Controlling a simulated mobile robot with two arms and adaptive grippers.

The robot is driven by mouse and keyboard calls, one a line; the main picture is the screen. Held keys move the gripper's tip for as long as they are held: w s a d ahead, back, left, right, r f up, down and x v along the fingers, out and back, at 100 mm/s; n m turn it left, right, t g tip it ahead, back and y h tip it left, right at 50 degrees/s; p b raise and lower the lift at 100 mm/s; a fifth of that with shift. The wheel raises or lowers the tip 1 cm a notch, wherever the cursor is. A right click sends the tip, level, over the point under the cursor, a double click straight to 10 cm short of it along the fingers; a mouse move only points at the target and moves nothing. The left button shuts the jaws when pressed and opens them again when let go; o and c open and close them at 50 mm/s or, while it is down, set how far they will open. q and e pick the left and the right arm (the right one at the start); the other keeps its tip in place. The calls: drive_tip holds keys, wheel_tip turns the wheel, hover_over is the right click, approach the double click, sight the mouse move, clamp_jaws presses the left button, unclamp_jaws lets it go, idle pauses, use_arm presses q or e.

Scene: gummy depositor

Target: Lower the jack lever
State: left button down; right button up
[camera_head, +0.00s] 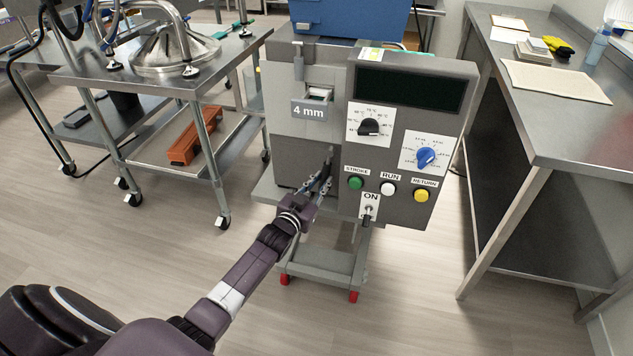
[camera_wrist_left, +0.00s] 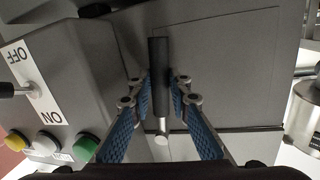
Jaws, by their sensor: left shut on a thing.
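The jack lever, a metal rod with a black grip, shows in the left wrist view (camera_wrist_left: 158,58) against the machine's grey front panel. In the head view its dark grip (camera_head: 330,158) is a small shape left of the STROKE button, partly hidden by my gripper. My left gripper (camera_head: 319,183) is at the machine's front with its blue-padded fingers on both sides of the lever; it also shows in the left wrist view (camera_wrist_left: 159,86). It is shut on the lever. My right gripper is in neither view.
The depositor's control box (camera_head: 345,212) carries green, white and yellow buttons, two dials and an ON toggle (camera_head: 368,212) close right of my gripper. A steel cart (camera_head: 100,78) stands left and a steel table (camera_head: 570,125) right. The floor in front is clear.

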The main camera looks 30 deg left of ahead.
use_arm(q)
drive_tip(key=shift+w+r, duration=0.3)
drive_tip(key=shift+r, duration=0.55)
drive_tip(key=c, duration=1.8)
unclamp_jaws()
drive_tip(key=shift+s+d+f, duration=0.1)
drive_tip(key=shift+f, duration=0.2)
drive_tip(key=shift+s+f, duration=0.1)
drive_tip(key=shift+s, duration=0.05)
drive_tip(key=s, duration=1.1)
drive_tip(key=shift+s+d+r, duration=0.3)
drive_tip(key=shift+s+r, duration=0.05)
drive_tip(key=shift+r, duration=0.05)
drive_tip(key=shift+f, duration=0.1)
